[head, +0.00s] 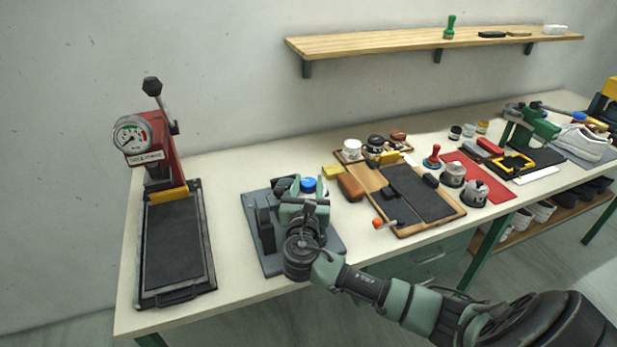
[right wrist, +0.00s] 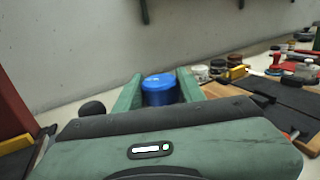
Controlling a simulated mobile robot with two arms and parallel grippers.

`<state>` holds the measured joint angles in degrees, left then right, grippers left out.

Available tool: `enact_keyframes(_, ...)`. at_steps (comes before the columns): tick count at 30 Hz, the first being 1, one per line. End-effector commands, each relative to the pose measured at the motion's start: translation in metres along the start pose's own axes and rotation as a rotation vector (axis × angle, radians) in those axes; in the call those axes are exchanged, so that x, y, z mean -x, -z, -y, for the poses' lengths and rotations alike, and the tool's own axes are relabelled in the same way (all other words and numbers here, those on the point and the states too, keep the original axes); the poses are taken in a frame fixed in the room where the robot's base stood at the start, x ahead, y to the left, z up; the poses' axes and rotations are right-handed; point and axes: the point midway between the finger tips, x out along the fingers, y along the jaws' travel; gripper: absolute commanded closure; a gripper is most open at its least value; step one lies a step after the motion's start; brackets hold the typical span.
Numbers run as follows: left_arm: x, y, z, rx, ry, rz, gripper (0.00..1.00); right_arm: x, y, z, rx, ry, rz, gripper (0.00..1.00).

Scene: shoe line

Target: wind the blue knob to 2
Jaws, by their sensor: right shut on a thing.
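The blue knob (head: 308,184) is on a dark grey device with a base plate (head: 270,262) near the middle of the bench. In the right wrist view the knob (right wrist: 160,90) sits between the two green fingers, its round top showing. My right gripper (head: 307,193) is shut on the knob, with a finger on each side. The knob's scale and the number 2 cannot be seen; my gripper and wrist cover much of the device. My left gripper is not in view.
A red press with a gauge (head: 133,135) and a dark bed (head: 175,245) stands to the left. A wooden board (head: 455,219) with a dark mat, a brown block (head: 350,187) and several tools lie to the right. A wall shelf (head: 400,42) is above.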

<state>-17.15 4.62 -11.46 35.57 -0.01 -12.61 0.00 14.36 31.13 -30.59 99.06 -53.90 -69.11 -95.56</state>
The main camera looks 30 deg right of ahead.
Motion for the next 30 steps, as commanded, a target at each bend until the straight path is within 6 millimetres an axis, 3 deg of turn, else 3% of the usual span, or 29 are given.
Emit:
enact_keyframes(12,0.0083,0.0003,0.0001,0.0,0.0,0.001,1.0,-0.0004,-0.0007,-0.0005,0.0,0.175,0.002,1.0)
enact_keyframes(28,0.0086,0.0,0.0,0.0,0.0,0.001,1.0,-0.0007,-0.0008,0.0001,-0.002,0.196,0.002,1.0)
enact_keyframes(29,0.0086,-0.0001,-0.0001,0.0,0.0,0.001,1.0,-0.0007,-0.0008,0.0,-0.002,0.195,0.002,0.55)
enact_keyframes(30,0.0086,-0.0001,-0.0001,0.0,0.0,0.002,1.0,-0.0007,-0.0008,0.0001,-0.002,0.195,0.002,0.44)
